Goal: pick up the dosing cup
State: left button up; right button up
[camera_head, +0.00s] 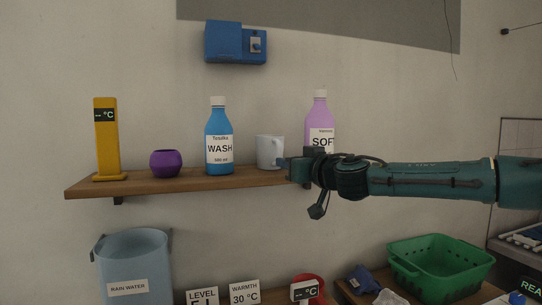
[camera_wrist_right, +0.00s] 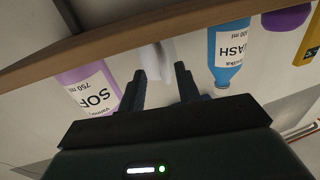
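A white cup (camera_head: 268,152), which looks like the dosing cup, stands upright on the wooden shelf (camera_head: 225,182) between the blue WASH bottle and the lilac SOFT bottle. My right gripper (camera_head: 285,163) comes in from the right, its fingers at the cup's right side. In the right wrist view the fingers (camera_wrist_right: 160,82) are apart, with the white cup (camera_wrist_right: 159,58) between and just beyond their tips. I cannot tell whether they touch it. The gripper hides the cup's lower right edge. My left gripper is not in view.
The blue bottle (camera_head: 219,140) stands close left of the cup; the lilac bottle (camera_head: 319,115) stands behind my gripper. A purple pot (camera_head: 166,163) and yellow thermometer (camera_head: 106,140) are farther left. Below are a rain water bucket (camera_head: 134,262) and green basket (camera_head: 440,268).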

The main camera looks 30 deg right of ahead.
aim_at(272, 153)
jog(key=w, duration=0.3)
jog(key=w+p, duration=0.1)
jog(key=shift+w+a+r, duration=0.2)
jog(key=shift+w+r, duration=0.05)
jog(key=shift+r, duration=0.1)
jog(key=shift+w+d, duration=0.1)
jog(key=shift+w, duration=0.35)
jog(key=shift+c, duration=0.3)
grip_shut()
